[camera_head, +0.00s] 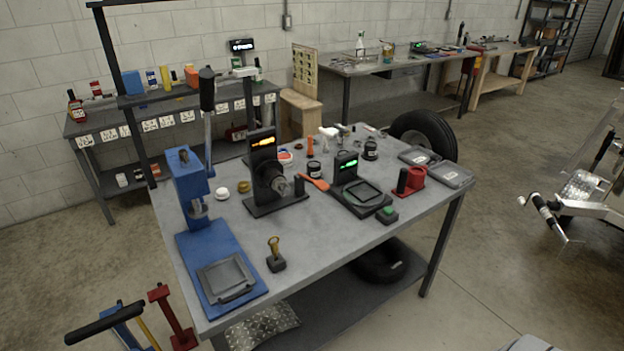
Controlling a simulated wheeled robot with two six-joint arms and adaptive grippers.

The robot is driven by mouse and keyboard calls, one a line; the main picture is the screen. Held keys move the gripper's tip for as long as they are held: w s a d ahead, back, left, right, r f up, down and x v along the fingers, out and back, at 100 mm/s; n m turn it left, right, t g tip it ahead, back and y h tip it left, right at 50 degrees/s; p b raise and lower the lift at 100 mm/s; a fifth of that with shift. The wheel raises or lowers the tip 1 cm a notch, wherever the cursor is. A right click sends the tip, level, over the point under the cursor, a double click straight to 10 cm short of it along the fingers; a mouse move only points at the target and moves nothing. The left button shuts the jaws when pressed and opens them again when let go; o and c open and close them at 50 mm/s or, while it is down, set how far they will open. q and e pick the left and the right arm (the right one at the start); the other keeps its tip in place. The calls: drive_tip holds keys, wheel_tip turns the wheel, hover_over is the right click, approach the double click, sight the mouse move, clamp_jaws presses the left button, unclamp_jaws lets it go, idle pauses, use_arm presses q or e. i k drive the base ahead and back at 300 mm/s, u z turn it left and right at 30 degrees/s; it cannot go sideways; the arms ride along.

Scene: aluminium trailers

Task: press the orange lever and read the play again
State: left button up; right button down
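An orange lever (315,183) lies low on the grey workbench (330,235), between two black instruments. Left of it stands a black gauge stand (263,150) with a lit orange display (263,142) and a metal hub-like part (279,184) at its front. The display's digits are too small to read. Right of the lever is a black device (362,195) with a lit green display (347,163). I cannot tell whether the lever touches either instrument. Neither of my grippers shows in this view.
A blue press (189,185) with a tall handle stands on the bench's left side. A red holder (415,178) and grey trays (450,174) are at the right. A gold-topped tool (275,256) stands near the front edge. Bare bench top lies at front centre. A tyre (424,133) is behind.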

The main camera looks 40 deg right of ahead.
sight(321, 185)
drive_tip(key=z, duration=2)
drive_tip(key=i, duration=1.25)
drive_tip(key=u, duration=2.6)
